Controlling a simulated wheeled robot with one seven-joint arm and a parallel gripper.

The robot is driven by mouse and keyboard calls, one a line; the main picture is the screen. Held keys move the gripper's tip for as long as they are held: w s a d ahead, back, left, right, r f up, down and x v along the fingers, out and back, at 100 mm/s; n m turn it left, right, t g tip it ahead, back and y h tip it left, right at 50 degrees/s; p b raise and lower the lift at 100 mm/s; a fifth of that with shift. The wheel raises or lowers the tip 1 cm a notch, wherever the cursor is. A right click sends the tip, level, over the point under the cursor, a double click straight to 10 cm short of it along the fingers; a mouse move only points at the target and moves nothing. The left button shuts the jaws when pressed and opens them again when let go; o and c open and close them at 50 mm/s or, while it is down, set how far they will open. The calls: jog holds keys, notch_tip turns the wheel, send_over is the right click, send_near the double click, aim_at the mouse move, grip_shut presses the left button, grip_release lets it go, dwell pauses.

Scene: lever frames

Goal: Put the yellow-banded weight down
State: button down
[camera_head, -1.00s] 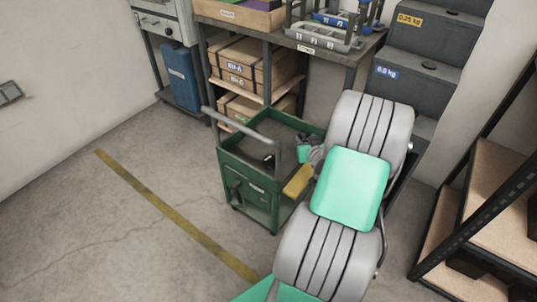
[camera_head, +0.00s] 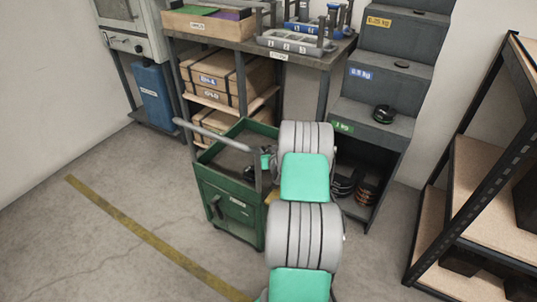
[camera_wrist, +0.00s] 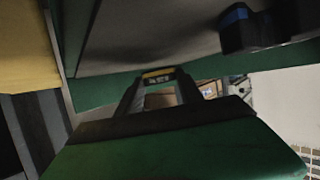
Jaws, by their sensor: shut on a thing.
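My gripper (camera_wrist: 157,88) shows in the wrist view, its two dark fingers shut on the yellow-banded weight (camera_wrist: 158,74). Only the weight's yellow-marked face and a little of its dark body show between the fingertips. A green cart edge and a grey surface lie close beyond it; I cannot tell whether the weight touches them. In the head view, my arm reaches to the right side of the green cart (camera_head: 231,198), and the held weight is hidden there.
A dark blue-banded weight (camera_wrist: 246,28) is near in the wrist view. A stepped stand (camera_head: 378,85) has yellow, blue and green labels; a dark weight (camera_head: 383,113) sits on its green-labelled step. A workbench (camera_head: 300,52) stands behind the cart. Open floor lies left.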

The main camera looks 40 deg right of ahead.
jog(key=shift+d+r, duration=0.1)
jog(key=shift+r, duration=0.15)
jog(key=shift+f+b, duration=0.45)
jog(key=shift+f, duration=0.05)
jog(key=shift+f, duration=0.15)
jog(key=c, duration=1.2)
grip_release()
jog(key=o, duration=0.5)
jog(key=shift+s+f, duration=0.1)
jog(key=shift+f, duration=0.15)
jog(key=shift+c, duration=0.2)
jog(key=shift+a, duration=0.2)
jog(key=shift+r, duration=0.25)
jog(key=p+v, duration=0.1)
jog(key=v, duration=0.3)
jog(key=p+v, duration=0.1)
jog(key=v, duration=0.3)
jog(key=r+p+v, duration=0.1)
jog(key=p+v, duration=0.1)
jog(key=v, duration=0.2)
